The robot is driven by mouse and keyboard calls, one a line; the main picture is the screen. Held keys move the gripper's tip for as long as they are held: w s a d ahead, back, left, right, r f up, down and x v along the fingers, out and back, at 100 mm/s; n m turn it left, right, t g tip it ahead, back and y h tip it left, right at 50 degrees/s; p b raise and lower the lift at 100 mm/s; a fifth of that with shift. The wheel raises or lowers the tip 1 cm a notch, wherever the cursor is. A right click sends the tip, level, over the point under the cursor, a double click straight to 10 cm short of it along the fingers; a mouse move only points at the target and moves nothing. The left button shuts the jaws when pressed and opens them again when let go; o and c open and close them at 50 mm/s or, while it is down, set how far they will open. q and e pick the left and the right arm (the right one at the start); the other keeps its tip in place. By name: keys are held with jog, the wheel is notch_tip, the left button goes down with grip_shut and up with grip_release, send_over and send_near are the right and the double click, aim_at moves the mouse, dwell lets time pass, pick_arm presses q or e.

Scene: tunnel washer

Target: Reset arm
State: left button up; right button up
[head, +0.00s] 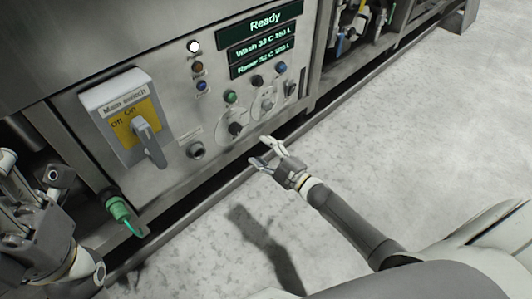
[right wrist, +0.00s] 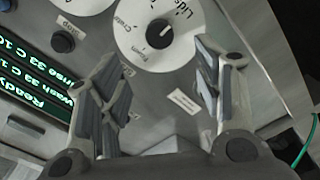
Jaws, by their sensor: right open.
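My right gripper (head: 266,152) is open and empty in front of the lower part of the washer's control panel (head: 180,95). In the right wrist view my right gripper (right wrist: 158,60) shows two spread fingers with nothing between them, and a round white dial with a dark knob (right wrist: 160,32) lies beyond their tips. I cannot tell from these views whether a finger touches the panel. My left arm and gripper (head: 30,205) are partly in view at the left edge of the head view; the jaw state is unclear.
The main switch (head: 146,135), on its yellow plate, has a grey handle. The display (head: 264,25) reads Ready. Several buttons and knobs sit beside it. A green hose fitting (head: 118,207) sticks out at the lower left. The grey floor (head: 420,120) at right is clear.

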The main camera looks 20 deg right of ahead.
jog(key=shift+s+d, duration=0.15)
jog(key=shift+s, duration=0.3)
